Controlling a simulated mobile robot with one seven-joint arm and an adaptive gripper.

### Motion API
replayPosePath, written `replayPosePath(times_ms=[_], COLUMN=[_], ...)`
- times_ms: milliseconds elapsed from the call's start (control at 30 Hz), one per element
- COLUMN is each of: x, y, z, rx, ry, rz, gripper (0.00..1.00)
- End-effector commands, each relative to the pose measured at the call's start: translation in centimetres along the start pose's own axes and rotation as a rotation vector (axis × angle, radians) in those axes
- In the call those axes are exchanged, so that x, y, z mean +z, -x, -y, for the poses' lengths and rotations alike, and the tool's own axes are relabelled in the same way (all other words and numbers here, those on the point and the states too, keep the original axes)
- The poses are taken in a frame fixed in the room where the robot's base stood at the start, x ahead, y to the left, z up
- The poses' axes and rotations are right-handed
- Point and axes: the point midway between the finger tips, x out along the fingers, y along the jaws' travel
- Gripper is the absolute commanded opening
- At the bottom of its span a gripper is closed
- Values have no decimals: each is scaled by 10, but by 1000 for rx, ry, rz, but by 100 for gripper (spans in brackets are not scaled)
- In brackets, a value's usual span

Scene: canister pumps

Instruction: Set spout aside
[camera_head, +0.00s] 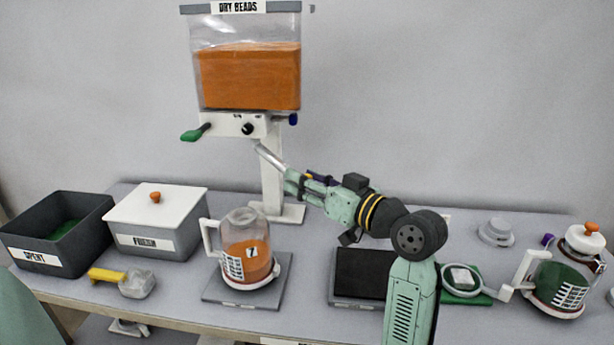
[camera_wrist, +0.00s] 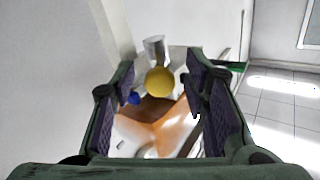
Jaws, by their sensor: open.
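The spout, a silver tube (camera_head: 270,157), slants down to the right below the dispenser outlet. In the wrist view the silver tube (camera_wrist: 154,48) has a round yellow end (camera_wrist: 159,82) facing the camera. My gripper (camera_head: 293,180) reaches in from the right at the spout's lower end. In the wrist view my gripper (camera_wrist: 160,74) is open, with a finger on each side of the yellow end and gaps between. Whether the spout is still fitted to the outlet cannot be told.
The dispenser (camera_head: 248,75) holds orange beads. Below stands a canister (camera_head: 246,250) on a grey plate. A second canister (camera_head: 565,275) stands at the right.

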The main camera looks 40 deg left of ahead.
Motion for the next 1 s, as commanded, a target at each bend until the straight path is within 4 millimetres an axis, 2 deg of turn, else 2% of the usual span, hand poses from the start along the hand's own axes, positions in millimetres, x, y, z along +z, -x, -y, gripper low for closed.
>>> replayPosePath(times_ms=[233, 833, 1000], x=[0, 0, 0], y=[-1, 0, 0], z=[0, 0, 0], rx=[0, 0, 0], ry=[0, 1, 1], rz=[0, 0, 0], gripper=[41, 1, 0])
